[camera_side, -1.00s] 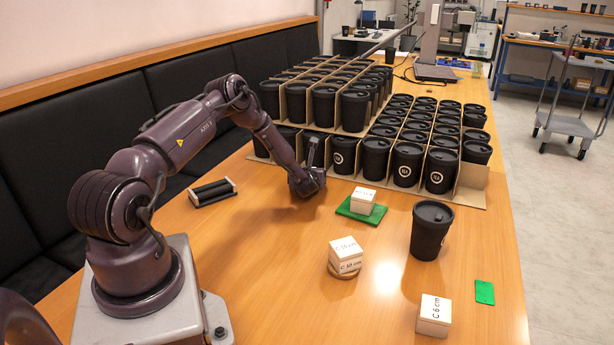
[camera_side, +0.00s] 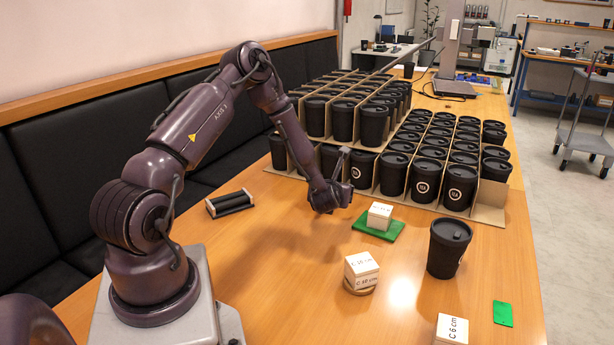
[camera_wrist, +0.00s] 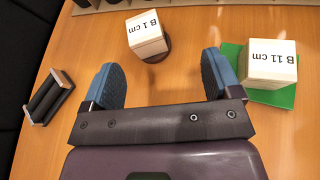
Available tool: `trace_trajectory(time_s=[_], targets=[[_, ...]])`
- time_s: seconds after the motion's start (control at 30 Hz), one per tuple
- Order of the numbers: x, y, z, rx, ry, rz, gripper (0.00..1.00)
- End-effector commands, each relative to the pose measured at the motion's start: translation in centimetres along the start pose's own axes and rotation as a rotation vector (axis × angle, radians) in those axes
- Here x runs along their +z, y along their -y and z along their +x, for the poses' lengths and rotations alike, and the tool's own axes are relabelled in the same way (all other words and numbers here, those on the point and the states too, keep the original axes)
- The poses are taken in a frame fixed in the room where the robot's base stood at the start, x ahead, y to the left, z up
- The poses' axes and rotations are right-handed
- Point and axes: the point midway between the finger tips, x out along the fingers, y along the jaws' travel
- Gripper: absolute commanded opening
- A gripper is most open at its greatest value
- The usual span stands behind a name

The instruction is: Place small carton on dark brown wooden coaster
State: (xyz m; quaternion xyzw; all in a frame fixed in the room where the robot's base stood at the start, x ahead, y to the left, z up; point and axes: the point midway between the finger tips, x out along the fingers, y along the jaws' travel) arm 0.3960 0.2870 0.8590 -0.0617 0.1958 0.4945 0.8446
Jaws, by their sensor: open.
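In the side view the gripper (camera_side: 343,166) hangs over the table before the cup crate. Another white carton (camera_wrist: 268,66), marked "B 11 cm", sits on a green square mat (camera_wrist: 283,99) to the right. The pictures do not settle which carton is meant.
A black cup (camera_side: 448,249), another white block (camera_side: 451,330) and a green plate (camera_side: 502,314) lie to the right. A black roller holder (camera_side: 230,203) lies left. The cardboard crate (camera_side: 488,214) of cups fills the back.

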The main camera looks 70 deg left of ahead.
Motion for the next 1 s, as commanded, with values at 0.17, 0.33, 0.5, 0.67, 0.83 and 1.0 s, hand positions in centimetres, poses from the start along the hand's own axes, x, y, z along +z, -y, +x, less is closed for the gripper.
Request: trace_trajectory(time_s=[0.17, 0.33, 0.5, 0.67, 0.83, 1.0], targets=[[6.5, 6.3, -5.3, -0.305, 0.065, 0.516, 0.84], [10.9, 10.3, -13.8, -0.579, 0.222, 1.163, 0.84], [12.9, 10.5, -23.3, -0.773, 0.464, 1.802, 0.84], [13.1, 7.3, -31.4, -0.893, 0.753, 2.367, 0.84], [11.8, 1.7, -37.9, 0.922, -1.049, -2.716, 0.84], [10.3, -3.0, -41.0, 0.758, -1.045, -2.34, 0.84]])
